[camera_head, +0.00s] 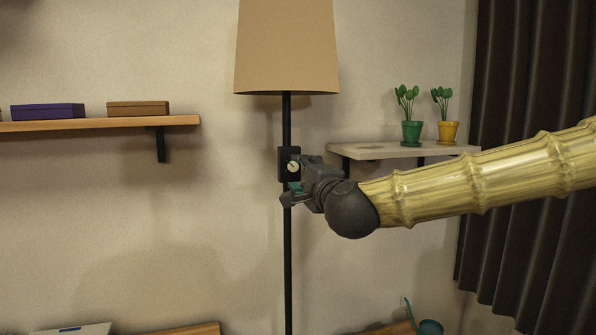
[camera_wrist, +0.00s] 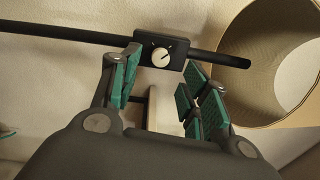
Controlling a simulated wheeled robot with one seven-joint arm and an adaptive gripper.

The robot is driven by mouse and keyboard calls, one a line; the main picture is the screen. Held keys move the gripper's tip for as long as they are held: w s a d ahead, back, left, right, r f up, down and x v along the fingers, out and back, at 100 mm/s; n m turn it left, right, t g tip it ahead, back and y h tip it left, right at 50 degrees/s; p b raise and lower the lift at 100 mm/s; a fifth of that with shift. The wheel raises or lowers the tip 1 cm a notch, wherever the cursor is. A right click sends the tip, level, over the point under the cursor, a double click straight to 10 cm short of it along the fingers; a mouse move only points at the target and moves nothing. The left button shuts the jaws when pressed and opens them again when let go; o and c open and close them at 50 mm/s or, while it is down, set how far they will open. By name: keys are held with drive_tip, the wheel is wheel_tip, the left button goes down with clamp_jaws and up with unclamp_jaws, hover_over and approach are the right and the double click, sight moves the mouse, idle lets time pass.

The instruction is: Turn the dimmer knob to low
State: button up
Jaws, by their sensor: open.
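The dimmer knob (camera_head: 293,167) is a small round cream dial on a black box (camera_head: 284,163) fixed to the pole (camera_head: 287,250) of a floor lamp. In the wrist view the knob (camera_wrist: 161,57) shows face-on, with a dark pointer line and small marks around it. My gripper (camera_head: 293,185) is at the lamp pole, close to the box. In the wrist view my gripper (camera_wrist: 157,85) is open, with green-padded fingers spread to either side below the knob. Nothing is between the pads, and the knob appears apart from them.
The tan lampshade (camera_head: 287,50) is above the box. A pale shelf (camera_head: 400,150) with two potted plants is just behind my arm at right. A dark curtain (camera_head: 530,150) hangs at far right.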

drive_tip(key=v, duration=0.6)
drive_tip(key=shift+f, duration=0.1)
wheel_tip(320, 180, down, 17)
drive_tip(key=w+a+n+g, duration=0.1)
drive_tip(key=w+n+g, duration=0.1)
drive_tip(key=n+g, duration=0.1)
drive_tip(key=s+d+f+n+g+h, duration=0.1)
drive_tip(key=s+f+g, duration=0.15)
drive_tip(key=f, duration=0.85)
drive_tip(key=s+d+f+n+g, duration=0.1)
drive_tip(key=s+f+n, duration=0.15)
drive_tip(key=f, duration=0.75)
drive_tip(key=s+d+f+n+g+h, duration=0.15)
drive_tip(key=s+f, duration=0.25)
drive_tip(key=f, duration=0.7)
drive_tip(key=s+d+f+n+g, duration=0.2)
drive_tip(key=s+d+f, duration=0.1)
drive_tip(key=s+f, duration=0.5)
drive_tip(key=s+d+f+n+g, duration=0.1)
drive_tip(key=s+d+f+g, duration=0.2)
drive_tip(key=s+f, duration=0.5)
drive_tip(key=s+d+f+n+g+h, duration=0.1)
drive_tip(key=s+d+f+n+g, duration=0.1)
drive_tip(key=s+d+f, duration=0.3)
drive_tip(key=s+d+f+n+g+h, duration=0.2)
drive_tip(key=s+d+f, duration=0.3)
drive_tip(key=s, duration=0.7)
drive_tip(key=shift+s+d+f, duration=0.3)
drive_tip(key=shift+d+f, duration=0.05)
drive_tip(key=shift+f, duration=0.5)
